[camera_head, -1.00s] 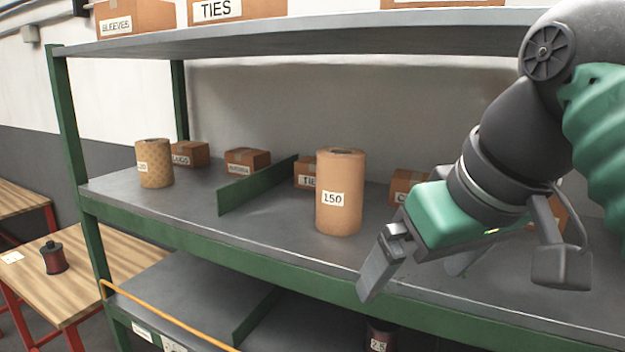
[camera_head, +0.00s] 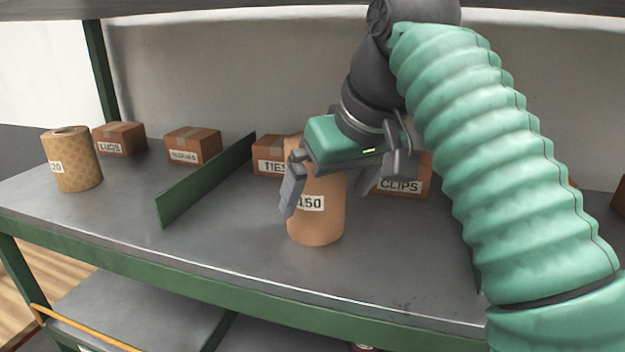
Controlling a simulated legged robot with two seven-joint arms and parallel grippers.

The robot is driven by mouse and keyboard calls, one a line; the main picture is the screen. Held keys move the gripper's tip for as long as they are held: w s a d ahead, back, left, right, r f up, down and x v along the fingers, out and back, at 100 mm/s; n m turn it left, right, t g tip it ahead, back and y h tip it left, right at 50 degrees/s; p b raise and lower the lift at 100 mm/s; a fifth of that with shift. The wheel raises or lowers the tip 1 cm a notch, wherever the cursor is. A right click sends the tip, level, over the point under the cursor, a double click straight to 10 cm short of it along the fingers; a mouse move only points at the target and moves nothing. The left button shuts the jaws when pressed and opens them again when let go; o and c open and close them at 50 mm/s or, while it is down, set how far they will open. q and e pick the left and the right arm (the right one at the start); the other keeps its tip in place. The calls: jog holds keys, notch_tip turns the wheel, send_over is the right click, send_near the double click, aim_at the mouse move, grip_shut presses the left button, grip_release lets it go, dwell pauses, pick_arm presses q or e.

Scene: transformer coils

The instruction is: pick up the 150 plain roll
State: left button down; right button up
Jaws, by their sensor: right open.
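The plain tan 150 roll (camera_head: 318,225) stands upright on the grey middle shelf, its label partly covered. My right gripper (camera_head: 325,195) is open at the roll. One finger is in front of the roll's left side and the other is off to its right. The gripper body hides the roll's upper part. I cannot tell whether the fingers touch the roll. My left gripper is out of view.
A patterned 20 roll (camera_head: 72,160) stands at the left of the shelf (camera_head: 240,240). Boxes labelled LUGS (camera_head: 119,139), TIES (camera_head: 268,155) and CLIPS (camera_head: 405,180) stand behind. The upper shelf (camera_head: 230,8) is overhead.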

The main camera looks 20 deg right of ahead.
jog(key=w, duration=0.2)
jog(key=shift+w+d+f, duration=0.1)
jog(key=shift+w+f, duration=0.25)
jog(key=shift+f, duration=0.15)
jog(key=shift+s+a, duration=0.15)
jog(key=shift+a, duration=0.45)
jog(key=c, duration=0.4)
jog(key=shift+d, duration=0.2)
jog(key=c, duration=1.6)
